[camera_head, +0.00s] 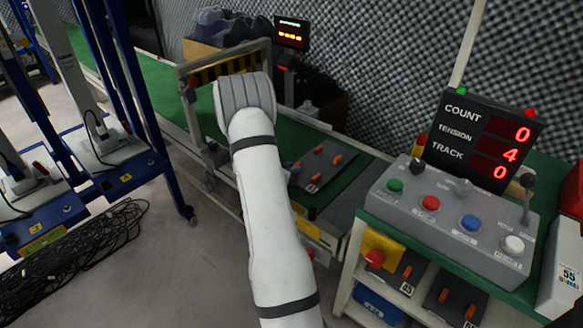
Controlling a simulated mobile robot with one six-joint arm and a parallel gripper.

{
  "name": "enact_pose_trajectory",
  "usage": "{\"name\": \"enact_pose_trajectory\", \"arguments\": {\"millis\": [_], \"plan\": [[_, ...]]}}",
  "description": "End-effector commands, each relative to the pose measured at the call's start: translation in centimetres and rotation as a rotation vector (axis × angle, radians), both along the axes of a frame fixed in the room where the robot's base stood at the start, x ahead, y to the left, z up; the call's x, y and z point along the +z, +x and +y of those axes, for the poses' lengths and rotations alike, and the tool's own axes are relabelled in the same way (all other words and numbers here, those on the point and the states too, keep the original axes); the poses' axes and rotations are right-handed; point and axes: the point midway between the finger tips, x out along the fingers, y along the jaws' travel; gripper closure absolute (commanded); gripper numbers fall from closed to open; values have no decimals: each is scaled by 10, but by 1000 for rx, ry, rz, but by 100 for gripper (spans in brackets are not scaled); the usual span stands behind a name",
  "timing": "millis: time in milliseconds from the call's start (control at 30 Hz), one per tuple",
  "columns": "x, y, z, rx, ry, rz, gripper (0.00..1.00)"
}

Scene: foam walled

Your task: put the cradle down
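My arm rises from the bottom middle and ends in view at a grey ribbed joint; my gripper does not show. Nothing here is clearly marked as the cradle. A dark grey plate with orange pegs (322,166), perhaps a cradle, lies flat at the near end of the green conveyor (347,190), just right of my arm. Similar pegged plates sit on the shelf below the control panel, one on the left (402,278) and one on the right (456,299). Whether my gripper holds anything is hidden.
A metal frame (187,95) stands over the conveyor. A control panel (450,215) with coloured buttons stands right, below a display (484,140) reading count 0, tension 4, track 0. Blue racks (128,75) stand left, black cables (85,250) on the floor.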

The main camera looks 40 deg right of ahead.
Motion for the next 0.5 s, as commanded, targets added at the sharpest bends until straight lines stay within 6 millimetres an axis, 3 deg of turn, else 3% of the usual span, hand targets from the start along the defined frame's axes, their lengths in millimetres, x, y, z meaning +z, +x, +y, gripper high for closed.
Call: {"name": "enact_pose_trajectory", "arguments": {"millis": [133, 500], "plan": [[0, 0, 0, 0, 0, 0, 66], [5, 0, 9, 4, 0, 1, 66]]}}
